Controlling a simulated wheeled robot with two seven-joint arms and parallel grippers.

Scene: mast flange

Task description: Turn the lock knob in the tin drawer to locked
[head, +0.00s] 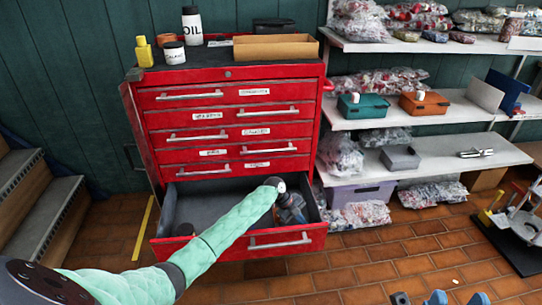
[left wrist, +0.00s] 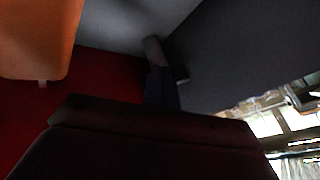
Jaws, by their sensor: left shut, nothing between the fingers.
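The tin drawer, the cabinet's open bottom drawer (head: 288,240), has a red front and dark grey inside. My left arm reaches across it from the left. My left gripper (head: 291,212) is inside at the right, partly hidden behind my wrist, and is shut with nothing held. I cannot make out the lock knob for sure. A small dark round thing (head: 184,229) sits near the drawer's front left. In the dim left wrist view, a narrow dark piece with a greyish end (left wrist: 155,60) stands against grey walls; I cannot tell what it is. My right gripper (head: 440,298) shows only as bluish tips at the bottom edge.
The red cabinet (head: 235,117) has several shut drawers above and bottles (head: 192,25) and a cardboard tray (head: 276,48) on top. Shelves (head: 440,152) with boxes and bags stand at right. Steps (head: 40,205) are at left.

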